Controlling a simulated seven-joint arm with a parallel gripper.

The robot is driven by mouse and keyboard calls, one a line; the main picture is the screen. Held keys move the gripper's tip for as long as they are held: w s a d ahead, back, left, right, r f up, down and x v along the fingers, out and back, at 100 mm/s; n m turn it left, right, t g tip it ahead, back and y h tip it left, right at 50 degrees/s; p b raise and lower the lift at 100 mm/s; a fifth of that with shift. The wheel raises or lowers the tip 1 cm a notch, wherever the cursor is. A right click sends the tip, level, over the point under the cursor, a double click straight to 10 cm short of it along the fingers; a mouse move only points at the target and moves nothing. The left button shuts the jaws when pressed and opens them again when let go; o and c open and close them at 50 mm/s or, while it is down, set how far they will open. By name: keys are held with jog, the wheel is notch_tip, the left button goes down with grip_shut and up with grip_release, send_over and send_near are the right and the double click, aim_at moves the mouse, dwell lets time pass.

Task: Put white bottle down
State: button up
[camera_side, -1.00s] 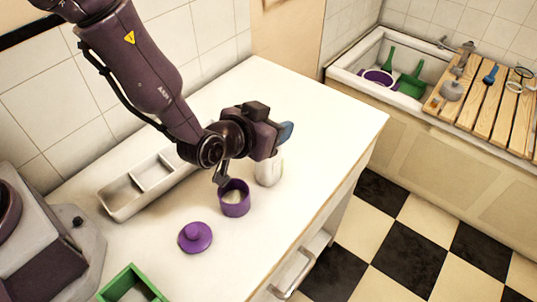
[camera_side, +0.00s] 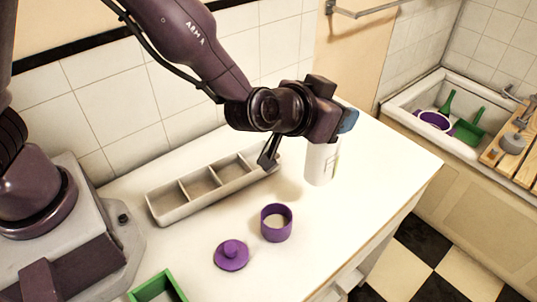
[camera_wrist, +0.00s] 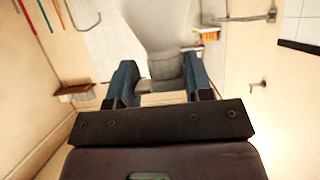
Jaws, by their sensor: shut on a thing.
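My gripper (camera_side: 338,122) is shut on the white bottle (camera_side: 319,165) near its top. The bottle hangs upright below the gripper, and its base looks to be off the white counter, with a faint shadow to its left. A label shows on its right side. In the wrist view the bottle (camera_wrist: 158,25) sits between the two blue fingers of my gripper (camera_wrist: 162,78), large and pale, with a narrower grey part at the fingers.
A purple open cup (camera_side: 276,223) and a purple lid (camera_side: 231,255) stand on the counter (camera_side: 350,215) in front. A grey divided tray (camera_side: 205,190) lies to the left, a green box (camera_side: 158,288) at the front. A basin (camera_side: 410,95) is beyond. The counter's right side is clear.

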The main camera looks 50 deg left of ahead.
jog(key=shift+s+r, duration=0.15)
jog(key=shift+r, duration=0.15)
jog(key=s+a+f+n+g+y, duration=0.3)
jog(key=s+a+n+g+y, duration=0.4)
jog(key=s+a+n+y, duration=0.75)
jog(key=s+a+f+m+h, duration=0.1)
jog(key=a+f+m+h, duration=0.1)
jog(key=f, duration=0.4)
jog(key=shift+a+f+h, duration=0.4)
jog(key=shift+a+h, duration=0.15)
jog(key=shift+a, duration=0.45)
jog(key=shift+f, duration=0.1)
jog(key=o, duration=1.3)
jog(key=shift+c, duration=0.2)
